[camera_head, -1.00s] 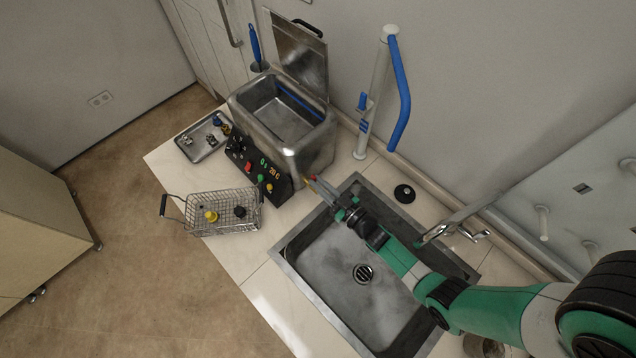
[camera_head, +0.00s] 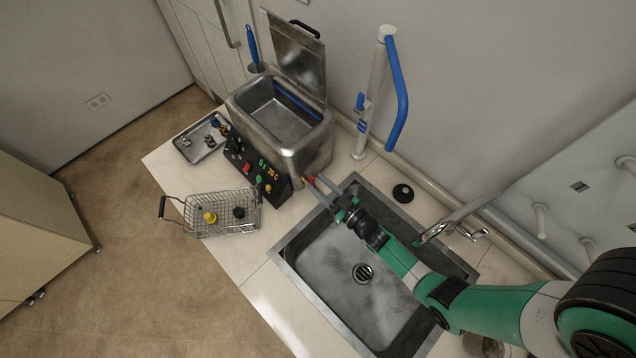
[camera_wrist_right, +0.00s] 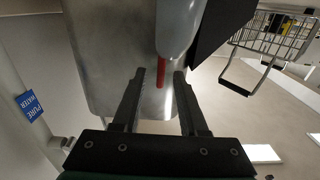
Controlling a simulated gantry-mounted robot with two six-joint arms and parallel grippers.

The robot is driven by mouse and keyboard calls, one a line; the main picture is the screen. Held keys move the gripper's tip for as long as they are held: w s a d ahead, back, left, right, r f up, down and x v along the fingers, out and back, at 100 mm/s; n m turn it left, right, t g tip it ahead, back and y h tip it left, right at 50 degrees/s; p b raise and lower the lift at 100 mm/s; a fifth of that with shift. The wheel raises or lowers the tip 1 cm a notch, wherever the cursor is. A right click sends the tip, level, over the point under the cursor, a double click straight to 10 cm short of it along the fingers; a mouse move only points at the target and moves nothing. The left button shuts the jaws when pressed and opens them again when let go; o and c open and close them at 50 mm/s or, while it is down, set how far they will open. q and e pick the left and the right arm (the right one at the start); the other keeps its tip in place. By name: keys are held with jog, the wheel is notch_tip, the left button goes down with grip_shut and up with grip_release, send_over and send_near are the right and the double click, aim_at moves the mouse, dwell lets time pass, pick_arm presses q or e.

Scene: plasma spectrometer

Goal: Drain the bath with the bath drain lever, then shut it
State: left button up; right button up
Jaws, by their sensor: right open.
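The steel bath (camera_head: 315,152) stands on the counter with its hinged lid (camera_head: 297,60) raised. I cannot tell how much liquid its basin holds. A small red lever (camera_wrist_right: 161,72), apparently the bath drain lever, shows in the right wrist view against the bath's steel side. My right gripper (camera_head: 318,184) is open at the bath's lower right side, its fingers pointing toward the bath. In the right wrist view the red lever appears between its two dark fingertips; contact cannot be told. In the head view the fingers mostly hide the lever. My left gripper is not in view.
A sink (camera_head: 300,277) lies below my right arm, with a faucet (camera_head: 440,231) at its right. A wire basket (camera_head: 222,232) and a small tray (camera_head: 203,152) stand left of the bath. A post with a blue handle (camera_head: 399,95) stands behind.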

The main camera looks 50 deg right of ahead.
jog(key=s+a+p, duration=0.1)
jog(key=s+p, duration=0.1)
jog(key=s, duration=0.9)
jog(key=shift+a, duration=0.3)
